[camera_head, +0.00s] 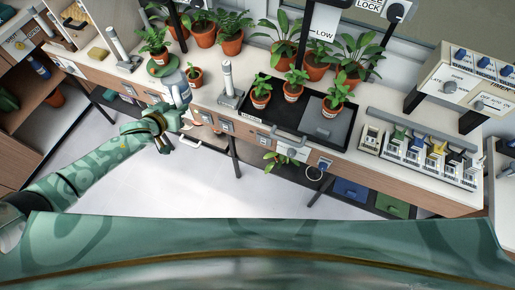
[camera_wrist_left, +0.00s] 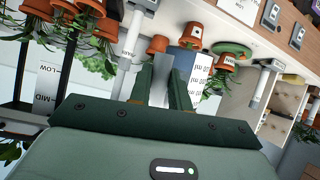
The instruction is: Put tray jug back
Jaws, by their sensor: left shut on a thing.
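The grey-blue jug (camera_head: 177,92) is in my left gripper (camera_head: 171,113), at the front edge of the bench near the left-hand potted plants. In the left wrist view the two dark fingers of the left gripper (camera_wrist_left: 163,90) are closed on a grey part of the jug, and the jug body (camera_wrist_left: 196,64) with its printed ml scale rises beyond them. Where the jug's base is, and whether it touches the bench, I cannot tell. The black tray (camera_head: 268,132) lies on the bench to the right, with several potted palms on it. My right gripper is not in view.
Small pots (camera_head: 195,76) and a green saucer (camera_head: 163,66) stand close to the jug. A grey upright post (camera_head: 227,78) stands between the jug and the tray. A row of labelled levers (camera_head: 430,150) is at the far right. The floor before the bench is clear.

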